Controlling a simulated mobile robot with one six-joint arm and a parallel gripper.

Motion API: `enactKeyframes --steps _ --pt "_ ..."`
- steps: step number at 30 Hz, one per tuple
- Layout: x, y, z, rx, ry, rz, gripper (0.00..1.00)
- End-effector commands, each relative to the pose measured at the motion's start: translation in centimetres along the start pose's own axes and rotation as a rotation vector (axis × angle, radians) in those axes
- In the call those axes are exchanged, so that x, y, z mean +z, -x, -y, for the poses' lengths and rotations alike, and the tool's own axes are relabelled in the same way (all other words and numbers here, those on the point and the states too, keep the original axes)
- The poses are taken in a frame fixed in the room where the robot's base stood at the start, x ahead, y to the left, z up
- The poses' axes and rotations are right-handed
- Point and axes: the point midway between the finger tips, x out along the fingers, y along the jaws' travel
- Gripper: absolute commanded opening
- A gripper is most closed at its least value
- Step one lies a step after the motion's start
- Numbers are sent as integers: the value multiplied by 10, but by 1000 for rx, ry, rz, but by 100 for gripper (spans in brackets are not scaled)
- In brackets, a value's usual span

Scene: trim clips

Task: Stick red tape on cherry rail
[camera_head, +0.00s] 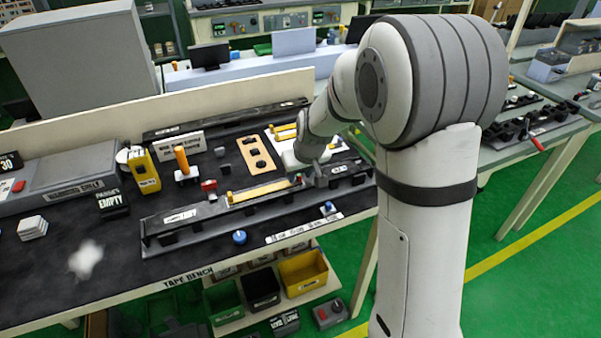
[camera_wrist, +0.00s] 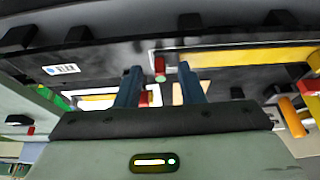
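A yellowish wooden strip (camera_head: 262,192) lies along a long dark fixture on the bench; it also shows in the wrist view (camera_wrist: 250,57). I cannot tell whether it is the cherry rail. A small red piece (camera_wrist: 159,64) with a green part below it sits at the strip's end in the wrist view. I cannot tell whether it is the red tape. My gripper (camera_wrist: 160,80) is open, with its two dark blue fingers on either side of that piece and gaps between. In the head view my gripper (camera_head: 314,180) is by the strip's right end.
A red block (camera_head: 208,185) sits behind the fixture. A yellow box (camera_head: 143,170), an orange-handled item (camera_head: 183,163) and a wooden plate with holes (camera_head: 256,153) stand farther back. A blue knob (camera_head: 239,237) is in front.

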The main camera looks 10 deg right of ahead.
Motion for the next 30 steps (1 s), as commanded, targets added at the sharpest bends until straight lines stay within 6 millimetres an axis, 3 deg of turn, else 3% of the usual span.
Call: enactKeyframes --steps 5,18,25,30 --pt "0 6 0 0 0 -2 35" --pt "0 70 0 0 0 -2 35" --pt "0 78 0 0 0 1 35" --pt "31 107 -2 11 -40 17 35"
